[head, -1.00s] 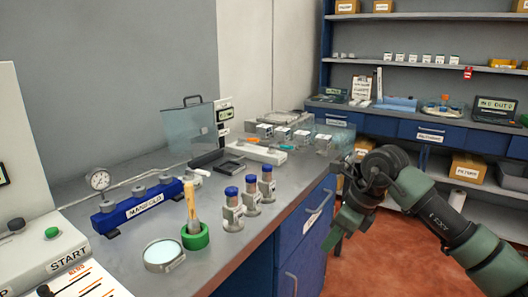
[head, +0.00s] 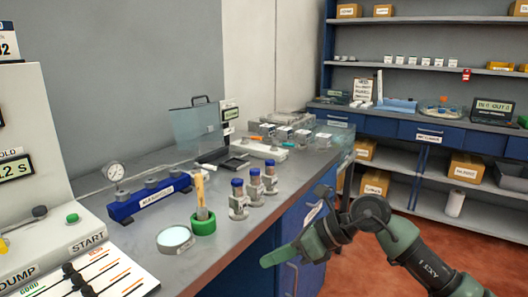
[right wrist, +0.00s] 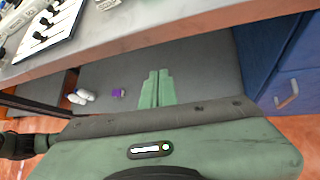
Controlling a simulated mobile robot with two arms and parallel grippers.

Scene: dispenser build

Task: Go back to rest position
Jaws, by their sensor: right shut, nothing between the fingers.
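My right gripper (head: 268,261) hangs in front of the bench, beside its blue drawer front, in the head view. In the right wrist view its two green fingers (right wrist: 156,88) lie close together with nothing between them. The gripper is below the bench top's front edge and apart from it. My left gripper is in neither view.
The bench (head: 240,212) carries a blue manifold (head: 145,198), a green ring holder (head: 203,224), blue-capped vials (head: 238,203) and a round dish (head: 175,238). A console with START (head: 60,230) stands at left. Shelves (head: 430,98) stand behind; red floor is open at right.

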